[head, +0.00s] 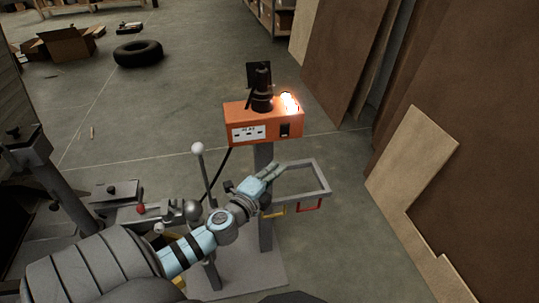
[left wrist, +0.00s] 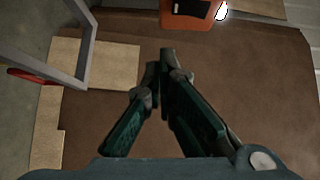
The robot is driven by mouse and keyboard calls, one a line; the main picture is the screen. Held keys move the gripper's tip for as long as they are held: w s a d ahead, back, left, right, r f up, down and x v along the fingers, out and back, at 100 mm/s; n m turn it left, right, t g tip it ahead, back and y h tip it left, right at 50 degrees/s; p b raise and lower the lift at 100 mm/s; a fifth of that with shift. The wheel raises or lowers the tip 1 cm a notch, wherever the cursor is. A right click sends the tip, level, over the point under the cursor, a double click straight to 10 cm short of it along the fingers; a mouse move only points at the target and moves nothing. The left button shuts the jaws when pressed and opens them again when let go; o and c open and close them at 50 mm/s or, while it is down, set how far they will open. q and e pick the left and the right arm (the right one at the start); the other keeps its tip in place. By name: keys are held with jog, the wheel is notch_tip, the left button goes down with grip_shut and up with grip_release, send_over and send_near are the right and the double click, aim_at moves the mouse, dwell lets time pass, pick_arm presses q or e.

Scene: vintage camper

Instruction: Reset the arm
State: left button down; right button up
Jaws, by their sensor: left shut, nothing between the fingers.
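My left gripper (head: 271,171) reaches in from the lower left in the head view, just in front of a grey post that carries an orange box (head: 280,125). The gripper also shows in the left wrist view (left wrist: 165,58), with its fingertips together and nothing between them. The orange box has a lit lamp and a black fitting on top, and its lower edge shows at the top of the left wrist view (left wrist: 190,18). My right gripper is not in view.
A grey rectangular frame (head: 322,172) sticks out right of the post, close to my left gripper. A lever with a white knob (head: 197,148) stands left of it. Brown boards (head: 340,55) lean at the right. A tyre (head: 138,53) lies on open floor behind.

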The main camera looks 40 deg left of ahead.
pick_arm(q)
jog(key=shift+s+d+f, duration=0.1)
jog(key=shift+s+d, duration=0.05)
jog(key=shift+s, duration=1.1)
